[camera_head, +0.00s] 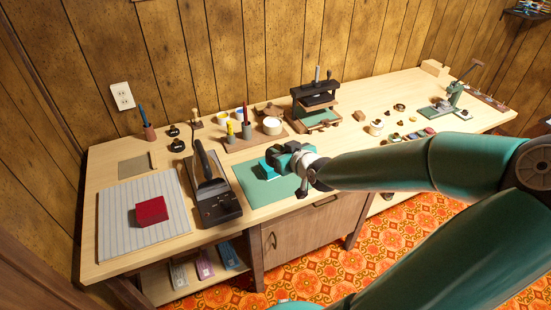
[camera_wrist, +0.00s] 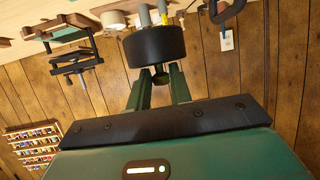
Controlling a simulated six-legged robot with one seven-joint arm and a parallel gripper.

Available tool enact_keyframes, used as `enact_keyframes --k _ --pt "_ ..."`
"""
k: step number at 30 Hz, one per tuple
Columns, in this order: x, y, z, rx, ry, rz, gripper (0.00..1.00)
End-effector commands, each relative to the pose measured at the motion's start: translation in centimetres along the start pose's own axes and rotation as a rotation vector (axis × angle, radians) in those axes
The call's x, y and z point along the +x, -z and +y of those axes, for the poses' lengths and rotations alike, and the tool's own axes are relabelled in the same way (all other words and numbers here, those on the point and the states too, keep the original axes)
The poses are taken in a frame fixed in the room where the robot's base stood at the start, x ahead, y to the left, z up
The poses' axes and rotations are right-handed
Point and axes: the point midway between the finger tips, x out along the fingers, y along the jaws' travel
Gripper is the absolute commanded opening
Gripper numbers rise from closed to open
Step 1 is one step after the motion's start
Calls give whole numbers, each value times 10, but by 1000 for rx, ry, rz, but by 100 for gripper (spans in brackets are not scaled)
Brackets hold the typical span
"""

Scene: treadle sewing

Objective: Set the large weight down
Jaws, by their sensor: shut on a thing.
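The large weight, a black cylinder (camera_wrist: 155,46), shows in the wrist view at the tips of my gripper (camera_wrist: 160,78). My gripper is shut on its narrow knob, and the wide body lies beyond the fingers. In the head view my gripper (camera_head: 283,160) is over the green mat (camera_head: 258,190) near the bench's front edge. I cannot make out the weight in the head view; my gripper seems to hide it.
A black lever tool (camera_head: 217,205) stands left of the mat. A red block (camera_head: 151,211) lies on a grey ridged board (camera_head: 112,223). Behind are a tray with a white pot (camera_head: 272,126) and a press (camera_head: 317,98). Several small parts lie right of the press.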

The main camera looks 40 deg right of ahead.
Motion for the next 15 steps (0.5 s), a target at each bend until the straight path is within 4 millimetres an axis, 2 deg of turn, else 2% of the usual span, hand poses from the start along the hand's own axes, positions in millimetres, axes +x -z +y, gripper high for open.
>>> enact_keyframes --k 15 --pt "66 -3 25 0 2 5 0"
